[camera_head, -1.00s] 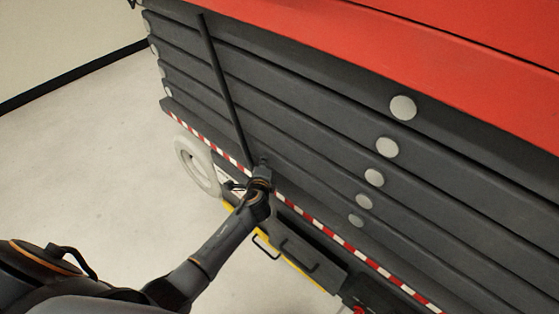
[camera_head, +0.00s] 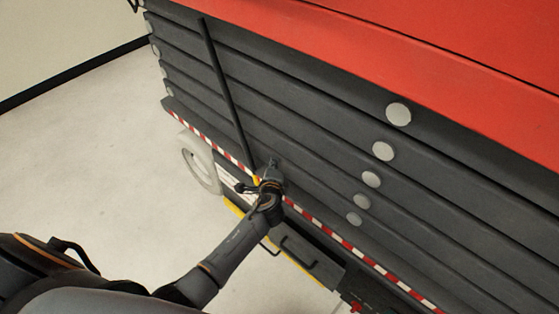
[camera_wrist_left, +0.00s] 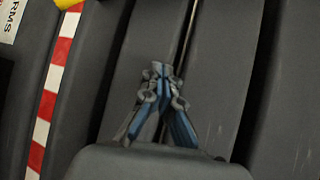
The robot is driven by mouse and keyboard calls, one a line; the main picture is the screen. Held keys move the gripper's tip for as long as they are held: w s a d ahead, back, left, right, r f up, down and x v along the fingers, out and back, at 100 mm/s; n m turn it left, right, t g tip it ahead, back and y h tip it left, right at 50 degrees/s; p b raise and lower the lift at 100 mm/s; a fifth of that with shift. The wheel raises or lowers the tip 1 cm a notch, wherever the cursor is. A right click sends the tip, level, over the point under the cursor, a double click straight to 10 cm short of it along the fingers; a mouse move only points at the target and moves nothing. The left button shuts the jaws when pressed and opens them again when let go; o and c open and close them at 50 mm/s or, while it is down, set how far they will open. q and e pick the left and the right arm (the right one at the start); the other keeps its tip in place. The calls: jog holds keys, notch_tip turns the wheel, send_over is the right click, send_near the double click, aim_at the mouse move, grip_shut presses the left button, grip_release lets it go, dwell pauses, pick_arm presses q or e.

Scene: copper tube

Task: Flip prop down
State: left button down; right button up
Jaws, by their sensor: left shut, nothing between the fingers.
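The prop is a thin dark bar (camera_head: 226,92) slanting across the grey folded beams of the lift, from the upper left down to near my gripper. In the left wrist view a thin rod (camera_wrist_left: 187,35) runs up from just beyond the fingertips; it looks like the same prop. My left gripper (camera_wrist_left: 162,70) is shut with its fingertips together and nothing between them. In the head view my left gripper (camera_head: 272,165) is small and lies at the beams, just right of the prop's lower end. Whether it touches the prop cannot be told. My right gripper is not in view.
The red platform (camera_head: 420,60) spans the top above the stacked grey beams (camera_head: 320,130). A red and white striped edge (camera_head: 330,233) runs along the base, with a pale wheel (camera_head: 198,165) below. Open floor (camera_head: 90,150) lies to the left.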

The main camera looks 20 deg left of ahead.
pick_arm(q)
jog(key=shift+s+d+r+p, duration=0.25)
jog(key=shift+d+r+p, duration=0.1)
jog(key=shift+d+r, duration=0.2)
jog(key=shift+s+d+r+p, duration=0.2)
jog(key=shift+d+r+p, duration=0.2)
jog(key=shift+d, duration=0.25)
jog(key=shift+s+d+r+p, duration=0.25)
jog(key=shift+d+r, duration=0.1)
jog(key=shift+d, duration=0.15)
jog(key=shift+s+d+r+p, duration=0.1)
jog(key=shift+d+r+p, duration=0.15)
jog(key=shift+d+r, duration=0.15)
jog(key=shift+s+d+r, duration=0.1)
jog(key=shift+d+r, duration=0.05)
jog(key=shift+d, duration=0.15)
jog(key=shift+d, duration=0.1)
jog(key=shift+s+d+r, duration=0.1)
jog(key=shift+d+r, duration=0.05)
jog(key=shift+s+d+r+p, duration=0.35)
jog(key=shift+d+r+p, duration=0.3)
jog(key=shift+d, duration=0.2)
jog(key=shift+s+d+r+p, duration=0.3)
jog(key=shift+d+r+p, duration=0.2)
jog(key=shift+d+r, duration=0.3)
jog(key=shift+f, duration=0.15)
